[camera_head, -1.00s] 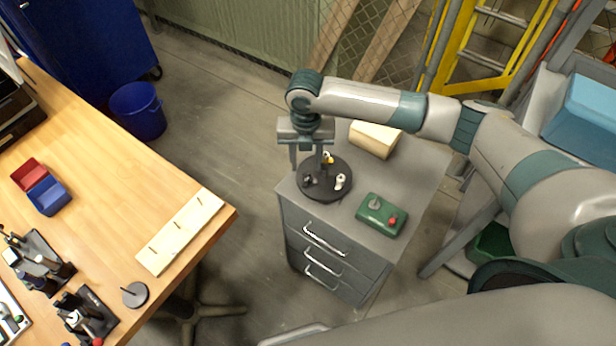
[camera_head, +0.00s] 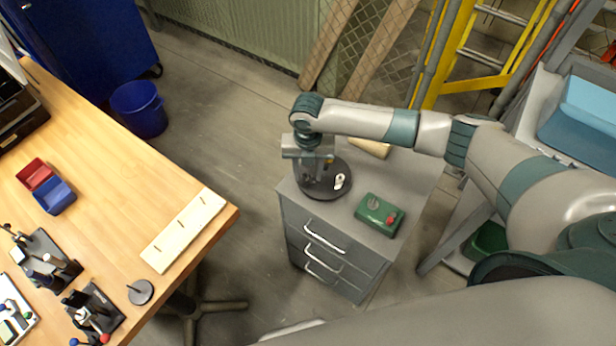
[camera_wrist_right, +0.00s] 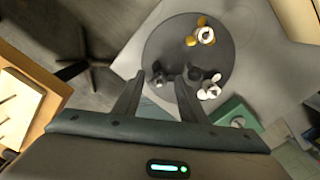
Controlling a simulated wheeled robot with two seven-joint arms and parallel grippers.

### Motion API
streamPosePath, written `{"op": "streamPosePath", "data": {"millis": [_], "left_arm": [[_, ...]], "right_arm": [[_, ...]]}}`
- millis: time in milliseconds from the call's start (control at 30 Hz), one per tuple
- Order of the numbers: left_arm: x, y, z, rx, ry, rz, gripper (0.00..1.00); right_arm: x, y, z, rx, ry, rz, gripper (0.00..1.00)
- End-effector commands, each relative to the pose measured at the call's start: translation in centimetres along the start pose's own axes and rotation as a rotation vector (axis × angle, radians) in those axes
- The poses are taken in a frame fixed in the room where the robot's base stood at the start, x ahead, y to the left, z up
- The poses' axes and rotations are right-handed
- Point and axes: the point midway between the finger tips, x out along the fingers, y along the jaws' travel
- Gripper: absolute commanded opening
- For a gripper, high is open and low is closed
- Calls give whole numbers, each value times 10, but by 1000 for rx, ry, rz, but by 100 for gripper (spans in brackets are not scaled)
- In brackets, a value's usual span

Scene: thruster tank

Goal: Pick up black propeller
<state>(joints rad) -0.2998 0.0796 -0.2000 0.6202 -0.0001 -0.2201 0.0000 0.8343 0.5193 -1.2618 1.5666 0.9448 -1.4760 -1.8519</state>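A round dark plate (camera_head: 338,191) stands on the grey drawer cabinet, and it fills the upper middle of the right wrist view (camera_wrist_right: 165,45). The small black propeller (camera_wrist_right: 158,75) lies near the plate's edge; in the head view my gripper hides it. A white propeller (camera_head: 340,180) and a yellow and white propeller (camera_wrist_right: 200,36) are also on the plate. A dark post (camera_wrist_right: 194,73) rises near its middle. My right gripper (camera_wrist_right: 159,78) points down over the plate, open, with the black propeller showing between its fingertips. Contact cannot be told. My left gripper is out of view.
A green box (camera_head: 379,214) with a red knob sits on the cabinet (camera_head: 400,240) beside the plate. A cream block (camera_head: 371,149) lies behind, partly hidden by my arm. The wooden workbench (camera_head: 130,190) is at left, with floor between.

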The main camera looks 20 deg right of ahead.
Motion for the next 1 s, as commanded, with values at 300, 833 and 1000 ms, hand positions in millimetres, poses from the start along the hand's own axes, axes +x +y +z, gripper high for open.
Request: {"op": "streamPosePath", "data": {"millis": [300, 833, 1000], "left_arm": [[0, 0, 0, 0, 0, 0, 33], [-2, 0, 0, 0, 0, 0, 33], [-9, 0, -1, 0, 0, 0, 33]], "right_arm": [[0, 0, 0, 0, 0, 0, 31], [-2, 0, 0, 1, 0, 0, 0], [-10, 0, 0, 1, 0, 0, 0]]}}
